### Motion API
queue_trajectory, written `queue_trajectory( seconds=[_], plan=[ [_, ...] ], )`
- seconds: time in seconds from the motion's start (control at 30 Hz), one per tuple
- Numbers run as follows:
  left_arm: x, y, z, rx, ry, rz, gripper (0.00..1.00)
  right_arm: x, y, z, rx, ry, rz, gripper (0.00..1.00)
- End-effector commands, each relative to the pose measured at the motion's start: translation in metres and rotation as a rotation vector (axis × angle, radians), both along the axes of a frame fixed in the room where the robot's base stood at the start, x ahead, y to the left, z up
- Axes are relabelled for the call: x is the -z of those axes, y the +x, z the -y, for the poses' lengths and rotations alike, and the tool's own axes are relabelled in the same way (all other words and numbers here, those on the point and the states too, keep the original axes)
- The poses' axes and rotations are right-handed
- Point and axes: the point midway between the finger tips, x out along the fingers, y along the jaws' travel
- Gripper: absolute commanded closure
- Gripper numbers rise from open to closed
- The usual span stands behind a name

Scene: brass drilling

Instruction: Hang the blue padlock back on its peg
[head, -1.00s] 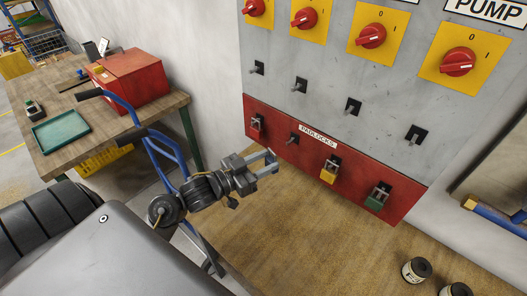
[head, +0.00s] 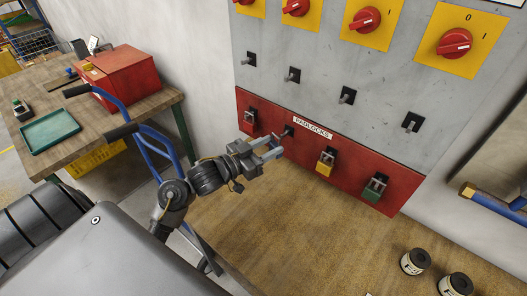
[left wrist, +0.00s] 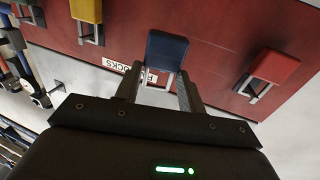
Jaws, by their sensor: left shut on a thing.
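The blue padlock (left wrist: 167,50) is between the fingers of my left gripper (left wrist: 160,88), body beyond the fingertips and shackle between them, in the left wrist view. In the head view my left gripper (head: 277,146) is shut on it, close to the red padlock strip (head: 347,165); the padlock is mostly hidden there. The bare peg (head: 288,131) is just above and right of the fingertips. I cannot tell whether shackle and peg touch. My right gripper is not in view.
A red padlock (head: 250,120) hangs left of the bare peg; yellow (head: 325,163) and green (head: 375,188) ones hang to its right. The grey panel (head: 320,85) with switches rises above. Two cans (head: 415,262) stand on the wooden bench top (head: 290,230). A blue hand truck (head: 150,145) stands left.

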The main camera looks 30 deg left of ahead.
Motion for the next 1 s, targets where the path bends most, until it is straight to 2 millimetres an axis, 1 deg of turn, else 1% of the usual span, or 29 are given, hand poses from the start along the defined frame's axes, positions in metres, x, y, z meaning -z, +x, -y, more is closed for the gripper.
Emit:
queue_trajectory(
  seconds=[0.03, 0.5, 0.73, 1.0],
  plan=[
    [0.001, 0.004, 0.001, 0.0, -0.001, 0.003, 0.91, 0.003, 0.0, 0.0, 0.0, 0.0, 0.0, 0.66],
    [0.005, 0.033, 0.005, 0.001, -0.001, 0.002, 0.91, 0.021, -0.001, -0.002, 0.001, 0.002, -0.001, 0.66],
    [0.009, 0.041, 0.006, 0.0, 0.0, 0.0, 0.91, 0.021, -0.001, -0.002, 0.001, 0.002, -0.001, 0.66],
    [0.012, 0.044, 0.006, 0.001, 0.0, 0.001, 0.91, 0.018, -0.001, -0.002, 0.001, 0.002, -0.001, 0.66]
  ],
)
